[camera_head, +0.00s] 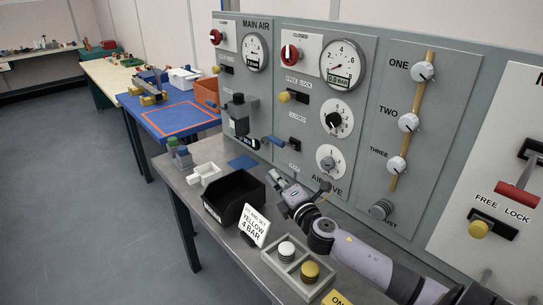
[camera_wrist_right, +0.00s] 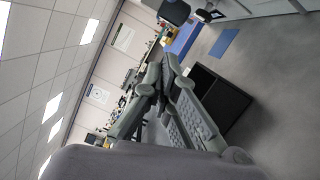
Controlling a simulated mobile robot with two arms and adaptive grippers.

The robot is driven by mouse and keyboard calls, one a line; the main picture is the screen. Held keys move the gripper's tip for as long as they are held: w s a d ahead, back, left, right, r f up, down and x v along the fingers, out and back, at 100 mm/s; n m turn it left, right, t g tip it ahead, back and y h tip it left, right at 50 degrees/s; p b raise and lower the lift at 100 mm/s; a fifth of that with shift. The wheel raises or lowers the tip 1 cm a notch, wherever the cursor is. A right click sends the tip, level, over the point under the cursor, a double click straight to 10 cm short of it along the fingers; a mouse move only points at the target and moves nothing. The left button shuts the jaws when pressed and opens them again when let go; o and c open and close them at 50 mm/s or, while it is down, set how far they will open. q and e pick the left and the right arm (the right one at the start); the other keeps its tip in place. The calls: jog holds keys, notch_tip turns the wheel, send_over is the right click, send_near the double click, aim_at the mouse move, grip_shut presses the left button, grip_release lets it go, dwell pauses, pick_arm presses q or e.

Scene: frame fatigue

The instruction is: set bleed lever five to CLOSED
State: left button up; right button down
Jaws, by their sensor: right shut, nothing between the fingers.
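The bleed lever (camera_head: 273,140) on the AIR FIVE panel is a blue handle. It sticks out to the left from a black block (camera_head: 295,144), between a CLOSED label above and a second label below that is too small to read surely. My right gripper (camera_head: 276,177) is below the lever and apart from it, in front of the panel's lower edge. Its fingers are together and empty, as the right wrist view (camera_wrist_right: 152,84) also shows. The gripper hides part of the AIR FIVE lettering. My left gripper is not in view.
A black bin (camera_head: 222,208) stands on the grey bench, left of the right gripper. A card reading YELLOW 4 BAR (camera_head: 254,226) and a tray (camera_head: 285,268) with white and yellow knobs are nearer.

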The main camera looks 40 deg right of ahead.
aim_at(284, 143)
jog(key=w+d+r+p, duration=0.1)
jog(key=w+d, duration=0.4)
jog(key=w, duration=0.5)
jog(key=shift+d+r+p, duration=0.25)
jog(key=shift+r+p, duration=0.1)
jog(key=shift+r, duration=0.1)
jog(key=shift+w+d+r+m+p, duration=0.1)
jog(key=shift+d+r+m+p, duration=0.55)
jog(key=shift+p, duration=0.35)
jog(key=shift+r, duration=0.1)
jog(key=shift+a, duration=0.1)
